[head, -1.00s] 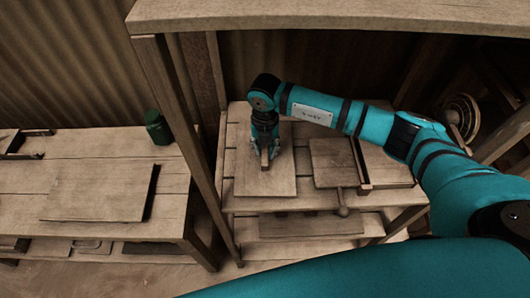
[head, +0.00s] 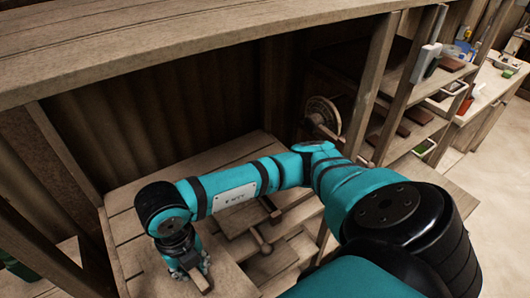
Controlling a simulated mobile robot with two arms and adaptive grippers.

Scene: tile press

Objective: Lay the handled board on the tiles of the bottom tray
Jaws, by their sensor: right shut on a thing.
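My right gripper (head: 190,275) points down and is shut on the wooden handle of the flat handled board (head: 232,280). The board is at the lower edge of the view, over the plank bench top (head: 130,232); its near part is cut off. I cannot tell whether it touches the planks. My arm crosses the middle of the view. The bottom tray and its tiles cannot be made out. My left gripper is not in view.
A wooden plate (head: 247,222) and a rod with a rounded end (head: 262,241) lie right of the board. A round wheel (head: 323,115) stands behind my arm. A thick beam (head: 200,45) spans overhead. Shelves with small bins (head: 445,92) stand at right.

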